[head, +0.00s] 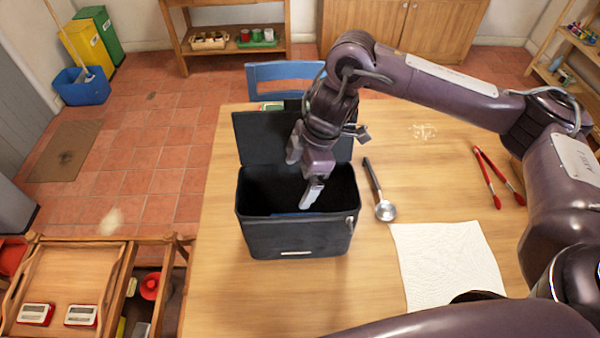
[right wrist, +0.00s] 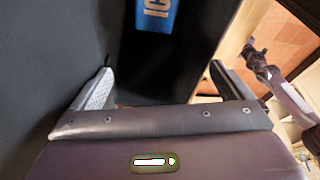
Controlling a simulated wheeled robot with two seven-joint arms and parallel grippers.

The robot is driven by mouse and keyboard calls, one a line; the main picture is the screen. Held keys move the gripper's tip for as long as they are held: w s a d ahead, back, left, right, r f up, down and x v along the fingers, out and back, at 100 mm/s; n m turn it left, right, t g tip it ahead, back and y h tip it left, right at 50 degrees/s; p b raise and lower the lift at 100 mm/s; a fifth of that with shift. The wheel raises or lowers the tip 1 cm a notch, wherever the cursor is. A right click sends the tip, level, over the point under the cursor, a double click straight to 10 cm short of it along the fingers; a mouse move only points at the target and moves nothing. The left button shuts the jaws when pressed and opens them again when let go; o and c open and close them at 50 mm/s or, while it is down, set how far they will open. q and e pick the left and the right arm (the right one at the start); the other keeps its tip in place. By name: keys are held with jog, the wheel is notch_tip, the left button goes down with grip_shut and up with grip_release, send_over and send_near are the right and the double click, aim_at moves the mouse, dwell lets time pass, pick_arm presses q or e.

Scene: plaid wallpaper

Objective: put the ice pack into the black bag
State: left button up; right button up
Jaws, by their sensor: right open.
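The black bag (head: 290,240) stands open on the wooden table, its lid raised at the back. My right gripper (head: 303,174) is over the bag's opening, pointing down, with its fingers apart and nothing between them. In the right wrist view the ice pack (right wrist: 155,18) shows as a blue patch with white letters, beyond the open fingers (right wrist: 160,80) and inside the dark bag. In the head view only a thin blue strip of the ice pack (head: 298,214) shows, by the bag's front wall; the rest is hidden. My left gripper is not in view.
A ladle (head: 384,210) lies close to the bag's right side. A white paper towel (head: 445,262) and red tongs (head: 495,175) lie farther right. A blue chair (head: 285,70) stands behind the table. The table's left edge runs near the bag.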

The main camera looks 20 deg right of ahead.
jog(key=v, duration=0.8)
jog(key=shift+f, duration=0.1)
dwell(0.8)
